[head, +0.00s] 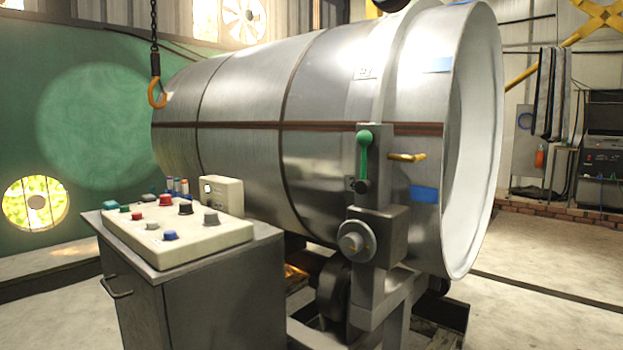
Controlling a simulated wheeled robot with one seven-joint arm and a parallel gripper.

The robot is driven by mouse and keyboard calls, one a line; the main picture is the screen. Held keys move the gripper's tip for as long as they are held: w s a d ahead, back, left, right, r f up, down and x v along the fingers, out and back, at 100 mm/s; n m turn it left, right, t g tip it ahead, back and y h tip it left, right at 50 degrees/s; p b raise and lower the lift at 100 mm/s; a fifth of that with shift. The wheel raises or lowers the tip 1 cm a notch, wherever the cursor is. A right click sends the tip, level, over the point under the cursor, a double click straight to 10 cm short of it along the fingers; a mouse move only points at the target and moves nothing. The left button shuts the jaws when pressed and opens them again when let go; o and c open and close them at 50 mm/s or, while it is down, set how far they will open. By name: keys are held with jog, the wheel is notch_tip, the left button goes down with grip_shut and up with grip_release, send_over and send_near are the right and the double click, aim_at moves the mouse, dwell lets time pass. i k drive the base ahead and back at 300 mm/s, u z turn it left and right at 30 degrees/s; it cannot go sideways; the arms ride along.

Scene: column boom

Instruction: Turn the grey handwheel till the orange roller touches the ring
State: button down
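A grey round handwheel (356,241) sits on the front of a grey box on an upright stand beside the large metal drum. The ring (470,140) appears to be the wide metal band at the drum's open right end. A small yellow-orange rod (407,157) sticks out to the right of the stand, in front of the drum. I cannot tell whether it is the orange roller or whether it touches the ring. My gripper is not in view.
A grey cabinet (215,292) with a sloping panel of coloured buttons (175,235) stands at the front left, close to the stand. An orange hook (157,93) hangs on a chain at the upper left. Open floor (550,300) lies at the right.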

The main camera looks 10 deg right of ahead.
aim_at(356, 240)
jog(key=k, duration=0.25)
jog(key=z, duration=2.1)
jog(key=i, duration=1.3)
jog(key=u, duration=2.55)
